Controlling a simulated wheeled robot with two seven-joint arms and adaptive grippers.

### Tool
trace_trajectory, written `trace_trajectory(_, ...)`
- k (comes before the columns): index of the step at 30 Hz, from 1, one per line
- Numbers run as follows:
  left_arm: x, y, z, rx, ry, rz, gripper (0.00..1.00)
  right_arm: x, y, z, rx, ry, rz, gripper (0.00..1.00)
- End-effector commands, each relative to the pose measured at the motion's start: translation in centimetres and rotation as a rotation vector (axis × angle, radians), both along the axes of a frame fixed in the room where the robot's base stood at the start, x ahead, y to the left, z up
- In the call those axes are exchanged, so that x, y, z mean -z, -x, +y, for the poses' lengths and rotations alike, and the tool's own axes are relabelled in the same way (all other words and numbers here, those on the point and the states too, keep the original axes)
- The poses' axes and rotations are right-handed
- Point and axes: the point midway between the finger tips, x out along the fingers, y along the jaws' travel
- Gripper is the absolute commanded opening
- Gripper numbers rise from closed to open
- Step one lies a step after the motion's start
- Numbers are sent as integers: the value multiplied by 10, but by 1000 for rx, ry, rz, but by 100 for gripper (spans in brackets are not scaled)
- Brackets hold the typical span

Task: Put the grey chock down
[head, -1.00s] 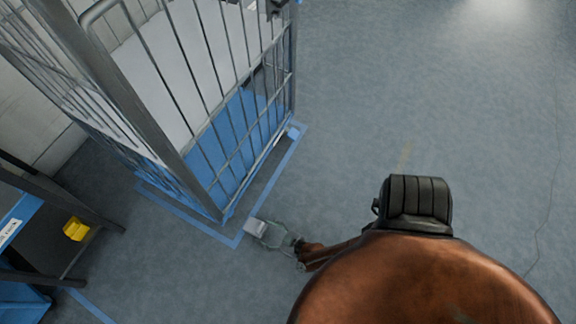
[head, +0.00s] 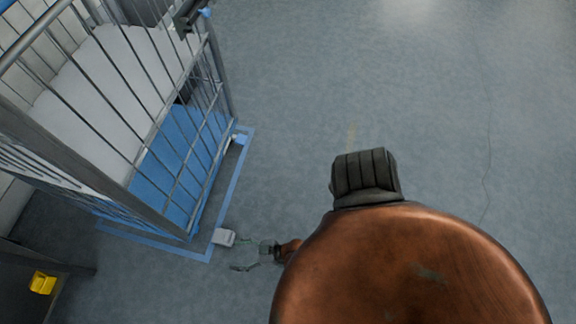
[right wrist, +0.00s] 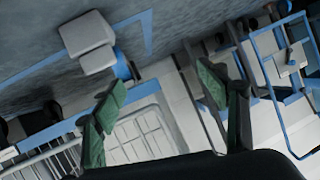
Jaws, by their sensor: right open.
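The grey chock (head: 223,237) is a pale block lying on the floor by the near corner of the wheeled wire cage, at the blue floor tape. It also shows at upper left in the right wrist view (right wrist: 86,34), outside the fingers. My right gripper (head: 238,254) is low, just right of and nearer than the chock, with its green-padded fingers spread and nothing between them. In the right wrist view the open fingers (right wrist: 160,88) frame only background. My left gripper is not in view.
The wire cage (head: 150,160) with a blue base and white load stands at left, inside blue tape (head: 232,190). A dark rack with a yellow bin (head: 42,283) is at lower left. The floor (head: 440,130) to the right is clear.

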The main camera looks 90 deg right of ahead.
Motion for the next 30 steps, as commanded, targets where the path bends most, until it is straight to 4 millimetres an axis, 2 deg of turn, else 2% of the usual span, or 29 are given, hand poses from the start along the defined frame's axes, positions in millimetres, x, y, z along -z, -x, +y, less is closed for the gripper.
trace_trajectory(1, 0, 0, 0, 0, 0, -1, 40, -28, -1, 14, -40, -37, -20, 68)
trace_trajectory(5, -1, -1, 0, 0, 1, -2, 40, -101, -2, 42, -148, -101, -52, 68)
trace_trajectory(6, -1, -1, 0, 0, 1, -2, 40, -122, 3, 48, -180, -111, -46, 68)
trace_trajectory(8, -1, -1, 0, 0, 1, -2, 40, -142, 26, 54, -232, -116, 8, 68)
trace_trajectory(12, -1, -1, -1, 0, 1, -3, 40, -133, 117, 49, -308, -85, 294, 68)
trace_trajectory(15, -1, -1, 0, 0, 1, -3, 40, -125, 169, 36, -309, -57, 464, 68)
trace_trajectory(18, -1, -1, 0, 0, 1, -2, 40, -123, 202, 25, -299, -37, 571, 68)
trace_trajectory(22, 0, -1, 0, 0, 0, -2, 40, -123, 217, 17, -292, -25, 620, 68)
trace_trajectory(30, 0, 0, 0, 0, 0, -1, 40, -123, 217, 18, -293, -26, 621, 68)
